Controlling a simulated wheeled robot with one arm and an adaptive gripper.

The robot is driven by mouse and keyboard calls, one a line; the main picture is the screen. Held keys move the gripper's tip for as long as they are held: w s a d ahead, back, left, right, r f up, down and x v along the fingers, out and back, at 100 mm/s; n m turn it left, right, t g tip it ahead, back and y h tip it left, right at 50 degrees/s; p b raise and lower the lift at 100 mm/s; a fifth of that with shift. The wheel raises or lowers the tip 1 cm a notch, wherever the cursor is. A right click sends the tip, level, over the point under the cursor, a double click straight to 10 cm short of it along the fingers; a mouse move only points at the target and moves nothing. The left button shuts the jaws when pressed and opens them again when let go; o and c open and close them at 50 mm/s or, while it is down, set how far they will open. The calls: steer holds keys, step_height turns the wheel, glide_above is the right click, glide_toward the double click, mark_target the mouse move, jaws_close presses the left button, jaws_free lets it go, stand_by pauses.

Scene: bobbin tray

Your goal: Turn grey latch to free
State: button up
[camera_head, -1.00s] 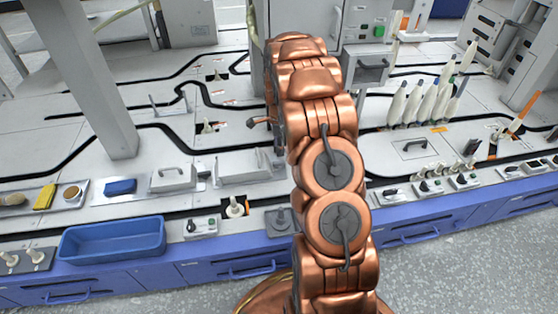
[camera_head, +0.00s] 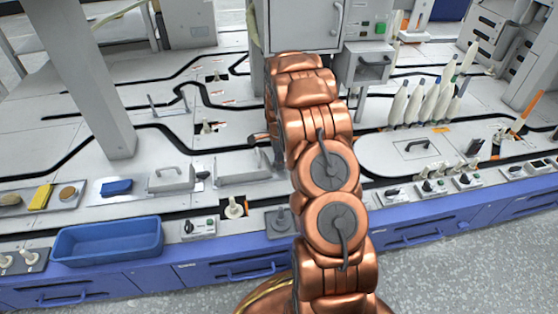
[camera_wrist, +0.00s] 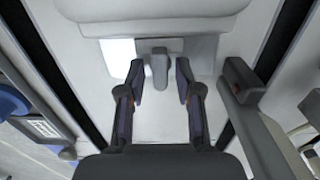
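The grey latch (camera_wrist: 158,66) shows in the wrist view as a short upright tab on a light plate, below a large white rounded body. My gripper (camera_wrist: 160,80) is open, with one dark finger on each side of the latch. Gaps show between the latch and both fingers. Whether the fingertips reach its full depth I cannot tell. In the head view my copper arm hides the latch and most of my gripper.
The white rounded body (camera_wrist: 150,18) lies just beyond the fingertips. A dark grey bar-like part (camera_wrist: 245,90) stands right of my gripper. In the head view a blue tray (camera_head: 108,258) is at the front left, and several white bobbins (camera_head: 420,103) stand at the right.

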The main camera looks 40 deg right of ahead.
jaws_close()
steer(key=shift+r+n+p, duration=0.15)
steer(key=shift+n+p, duration=0.25)
steer(key=shift+p, duration=0.3)
steer(key=n+p, duration=0.2)
steer(key=shift+r+p, duration=0.15)
steer(key=shift+p, duration=0.15)
steer(key=n+p, duration=0.4)
steer(key=shift+n, duration=0.3)
steer(key=n+p, duration=0.3)
steer(key=n, duration=0.2)
steer(key=shift+f+p, duration=0.2)
steer(key=shift+p, duration=0.15)
steer(key=n+p, duration=0.1)
steer(key=n, duration=0.4)
steer(key=shift+n, duration=0.4)
steer(key=shift+o, duration=1.2)
jaws_free()
steer(key=shift+f, duration=0.1)
